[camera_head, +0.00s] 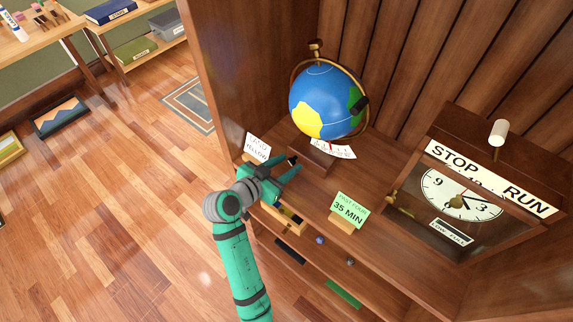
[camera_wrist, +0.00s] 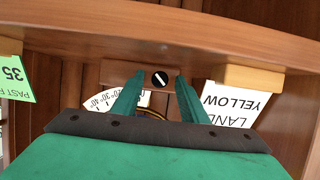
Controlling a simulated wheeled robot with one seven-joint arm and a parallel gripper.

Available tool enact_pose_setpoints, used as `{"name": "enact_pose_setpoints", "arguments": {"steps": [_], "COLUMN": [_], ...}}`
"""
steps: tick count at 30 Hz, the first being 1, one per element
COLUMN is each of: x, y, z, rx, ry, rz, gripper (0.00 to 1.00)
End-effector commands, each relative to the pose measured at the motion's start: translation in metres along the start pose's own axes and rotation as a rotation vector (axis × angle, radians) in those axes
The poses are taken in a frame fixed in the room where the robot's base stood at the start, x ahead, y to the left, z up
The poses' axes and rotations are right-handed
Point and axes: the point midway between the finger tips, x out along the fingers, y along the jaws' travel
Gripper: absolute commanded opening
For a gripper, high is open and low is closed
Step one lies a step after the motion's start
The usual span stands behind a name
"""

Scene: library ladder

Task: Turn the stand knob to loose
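The stand knob (camera_wrist: 160,79) is a small round black knob with a white line across it. It sits on the front of the globe's wooden stand. In the wrist view it shows between the two green fingertips of my gripper (camera_wrist: 158,84), with a gap on each side. The gripper is open and holds nothing. I cannot read any loose or tight marking.
A "LAND YELLOW" card (camera_head: 258,148) stands left of my gripper, and a green "35 MIN" card (camera_head: 349,208) stands to the right. A curved white scale (camera_head: 334,149) lies under the globe. An open drawer (camera_head: 291,218) is below my gripper. A clock cabinet (camera_head: 483,185) stands right.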

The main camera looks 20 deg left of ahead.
Motion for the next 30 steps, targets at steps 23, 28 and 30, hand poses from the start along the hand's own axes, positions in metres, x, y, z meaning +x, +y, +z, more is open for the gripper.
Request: {"name": "enact_pose_setpoints", "arguments": {"steps": [23, 28, 30], "x": [-0.0002, -0.0006, -0.0007], "y": [-0.0042, -0.0044, -0.0044], "z": [0.0009, 0.0014, 0.0014], "rx": [-0.338, -0.369, -0.368], "ry": [0.0, -0.001, -0.001], "rz": [0.141, 0.152, 0.151], "gripper": [0.0, 0.0, 0.0]}}
